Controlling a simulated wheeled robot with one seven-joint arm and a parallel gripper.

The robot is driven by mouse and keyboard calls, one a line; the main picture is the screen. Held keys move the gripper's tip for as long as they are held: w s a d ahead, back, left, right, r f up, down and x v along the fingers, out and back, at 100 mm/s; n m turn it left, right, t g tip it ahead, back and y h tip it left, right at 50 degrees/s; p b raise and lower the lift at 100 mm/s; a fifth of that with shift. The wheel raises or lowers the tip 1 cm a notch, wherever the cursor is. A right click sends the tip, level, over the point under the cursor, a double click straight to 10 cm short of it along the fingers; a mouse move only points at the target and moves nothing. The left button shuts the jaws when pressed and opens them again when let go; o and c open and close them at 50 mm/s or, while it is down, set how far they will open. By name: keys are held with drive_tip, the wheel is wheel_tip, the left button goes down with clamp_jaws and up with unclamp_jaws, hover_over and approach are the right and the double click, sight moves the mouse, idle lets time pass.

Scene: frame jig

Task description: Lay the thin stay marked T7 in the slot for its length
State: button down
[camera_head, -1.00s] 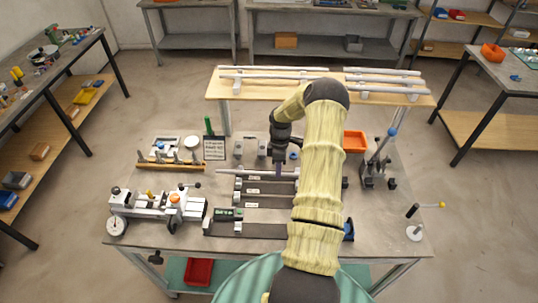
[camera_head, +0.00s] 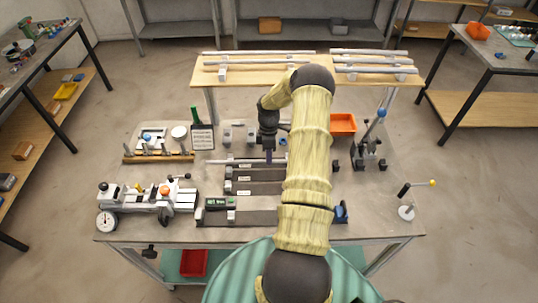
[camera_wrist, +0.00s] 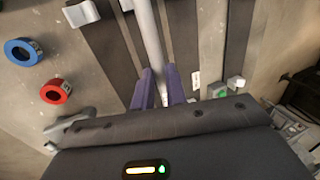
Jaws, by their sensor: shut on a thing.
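A thin grey stay (camera_head: 228,161) lies across the far side of the frame jig; no T7 mark is readable on it. My gripper (camera_head: 269,156) points down and is shut on this stay. In the wrist view, the purple fingers (camera_wrist: 160,88) close around the stay (camera_wrist: 148,35), which runs away from them over the dark strips. The jig has several dark slots of differing length, such as the middle one (camera_head: 265,188), with small white labels too small to read. I cannot tell whether the stay sits in a slot or just above one. My arm hides the jig's right ends.
Long rods lie on a raised wooden rack (camera_head: 290,73) behind. A clamp device (camera_head: 145,200) stands left and a blue-topped stand (camera_head: 372,145) right. An orange bin (camera_head: 343,124) is at the back. Blue (camera_wrist: 22,52) and red (camera_wrist: 56,91) rings lie beside the jig.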

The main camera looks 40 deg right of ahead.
drive_tip(key=shift+f+b, duration=1.3)
drive_tip(key=shift+f, duration=0.9)
drive_tip(key=c, duration=1.3)
unclamp_jaws()
drive_tip(key=shift+c, duration=0.2)
drive_tip(key=shift+w+d+r+b, duration=0.1)
drive_tip(key=shift+w+r+b, duration=0.05)
drive_tip(key=shift+r+b, duration=0.3)
drive_tip(key=b+v, duration=0.2)
drive_tip(key=v, duration=0.4)
drive_tip(key=shift+r, duration=0.3)
